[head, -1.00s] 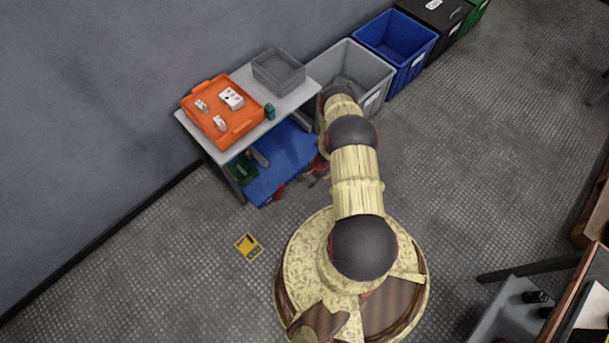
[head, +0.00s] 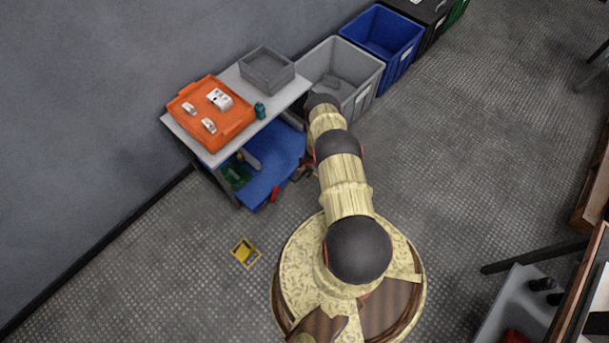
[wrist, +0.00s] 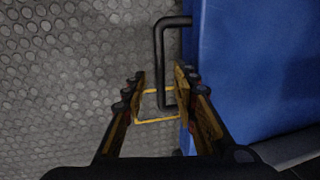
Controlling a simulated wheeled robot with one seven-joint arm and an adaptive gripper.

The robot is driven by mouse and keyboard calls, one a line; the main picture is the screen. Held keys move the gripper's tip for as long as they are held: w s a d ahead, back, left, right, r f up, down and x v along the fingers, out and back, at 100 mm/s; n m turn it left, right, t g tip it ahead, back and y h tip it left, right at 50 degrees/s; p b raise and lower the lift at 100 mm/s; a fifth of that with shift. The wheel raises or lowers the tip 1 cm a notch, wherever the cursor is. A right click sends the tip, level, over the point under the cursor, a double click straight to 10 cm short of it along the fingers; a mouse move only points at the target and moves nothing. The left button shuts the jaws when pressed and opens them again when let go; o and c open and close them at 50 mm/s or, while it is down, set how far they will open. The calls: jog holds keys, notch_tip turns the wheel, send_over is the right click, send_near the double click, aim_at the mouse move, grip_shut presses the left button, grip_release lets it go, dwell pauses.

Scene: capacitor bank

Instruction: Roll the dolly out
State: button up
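The blue dolly (head: 272,178) stands low under a light table, its near end showing past the table's edge. In the wrist view the dolly's blue deck (wrist: 255,65) fills the right side, with a black bent handle bar (wrist: 160,50) sticking out from its left edge. My gripper (wrist: 160,75) is open, with one finger on each side of the bar's free part. Whether the fingers touch the bar cannot be told. In the head view my gripper (head: 302,172) is small, beside the dolly's right edge and partly hidden by my arm.
The table (head: 213,154) carries an orange tray (head: 235,121) and a grey tray (head: 266,70). Grey (head: 367,85) and blue bins (head: 398,58) line the wall. A yellow floor mark (head: 245,253) lies on open floor. A workbench (head: 575,300) is at lower right.

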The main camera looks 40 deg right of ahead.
jog(key=shift+w+f, duration=0.1)
jog(key=shift+f, duration=0.35)
jog(key=c, duration=0.3)
jog(key=c, duration=0.4)
grip_shut()
